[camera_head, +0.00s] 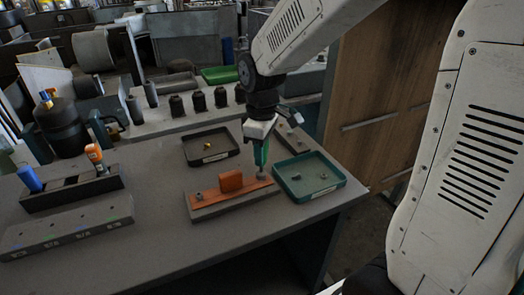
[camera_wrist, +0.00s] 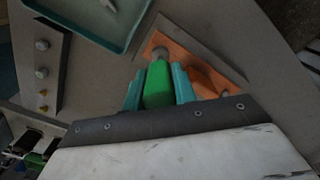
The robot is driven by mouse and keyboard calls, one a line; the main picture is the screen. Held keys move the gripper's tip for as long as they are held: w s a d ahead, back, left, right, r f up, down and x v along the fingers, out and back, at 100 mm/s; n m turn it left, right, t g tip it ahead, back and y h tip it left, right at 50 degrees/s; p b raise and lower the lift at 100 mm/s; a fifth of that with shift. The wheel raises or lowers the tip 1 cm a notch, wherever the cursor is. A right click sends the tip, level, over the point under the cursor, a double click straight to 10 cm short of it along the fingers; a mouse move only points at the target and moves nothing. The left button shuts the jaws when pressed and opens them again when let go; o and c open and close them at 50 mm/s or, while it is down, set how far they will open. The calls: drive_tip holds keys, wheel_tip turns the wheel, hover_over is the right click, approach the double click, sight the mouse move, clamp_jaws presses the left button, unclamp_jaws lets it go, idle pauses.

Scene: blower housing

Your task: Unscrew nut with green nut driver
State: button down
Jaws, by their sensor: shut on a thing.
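The green nut driver (camera_head: 261,156) is held upright in my gripper (camera_head: 260,147), above the right end of an orange plate (camera_head: 215,198) on a grey block. In the wrist view the green handle (camera_wrist: 158,84) sits between the two teal fingers of my gripper (camera_wrist: 160,88). The driver's grey socket (camera_wrist: 160,53) is at the plate's end. The nut under it is hidden, and I cannot tell whether the socket is fully seated on it. An orange block (camera_head: 231,181) stands on the middle of the plate. A fastener (camera_head: 198,196) shows at the plate's left end.
A teal tray (camera_head: 342,183) with small parts lies right of the plate. A black tray (camera_head: 233,150) with a brass-coloured part lies behind. A dark tool holder (camera_head: 70,192) with blue and orange-handled tools and a grey labelled block (camera_head: 65,231) stand left. The front table is clear.

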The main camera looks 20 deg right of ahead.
drive_tip(key=shift+r, duration=0.15)
drive_tip(key=shift+r, duration=3.9)
